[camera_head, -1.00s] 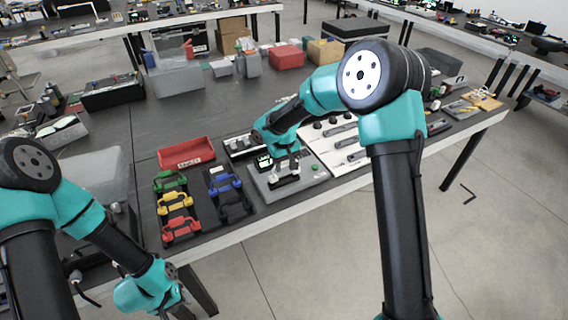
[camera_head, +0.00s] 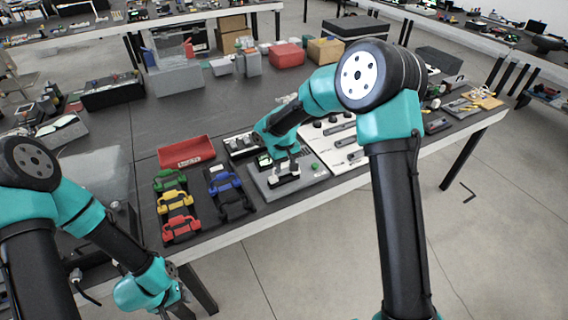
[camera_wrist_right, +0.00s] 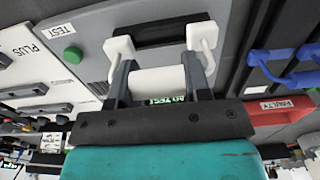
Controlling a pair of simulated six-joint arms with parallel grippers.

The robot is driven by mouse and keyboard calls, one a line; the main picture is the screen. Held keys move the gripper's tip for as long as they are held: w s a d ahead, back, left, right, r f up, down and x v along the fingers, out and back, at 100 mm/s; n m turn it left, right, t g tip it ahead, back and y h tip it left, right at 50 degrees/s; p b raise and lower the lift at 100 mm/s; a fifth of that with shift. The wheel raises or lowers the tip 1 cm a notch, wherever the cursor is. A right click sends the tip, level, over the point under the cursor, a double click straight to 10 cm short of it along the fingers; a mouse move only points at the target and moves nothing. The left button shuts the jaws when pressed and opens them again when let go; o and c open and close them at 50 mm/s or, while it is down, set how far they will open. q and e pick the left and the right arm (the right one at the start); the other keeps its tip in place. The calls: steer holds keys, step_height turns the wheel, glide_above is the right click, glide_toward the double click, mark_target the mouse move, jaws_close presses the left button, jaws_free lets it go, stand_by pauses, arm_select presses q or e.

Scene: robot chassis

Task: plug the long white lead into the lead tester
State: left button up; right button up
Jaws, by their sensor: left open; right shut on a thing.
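The lead tester (camera_head: 315,171) is a grey slab on the bench, with a green button and a TEST label in the right wrist view (camera_wrist_right: 92,22). My right gripper (camera_wrist_right: 156,68) is shut on the white lead (camera_wrist_right: 158,80), over the tester. The lead's white ends (camera_wrist_right: 121,47) stand at the two ends of a black bar on the tester; I cannot tell whether they are fully seated. In the head view my right gripper (camera_head: 285,163) is small and partly hides the lead. My left gripper (camera_head: 174,306) is open and low at the bottom left, away from the bench top, partly cut off.
Left of the tester, dark racks hold green, yellow and red leads (camera_head: 176,201) and blue and black leads (camera_head: 224,183). A red bin (camera_head: 186,151) stands behind them. A white board (camera_head: 342,140) with grey pieces lies to the right. The bench's front edge is close.

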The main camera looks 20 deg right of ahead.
steer(key=shift+f, duration=0.85)
steer(key=o, duration=1)
steer(key=shift+r, duration=0.1)
step_height(320, 180, up, 17)
steer(key=shift+r, duration=0.15)
stand_by(0.5)
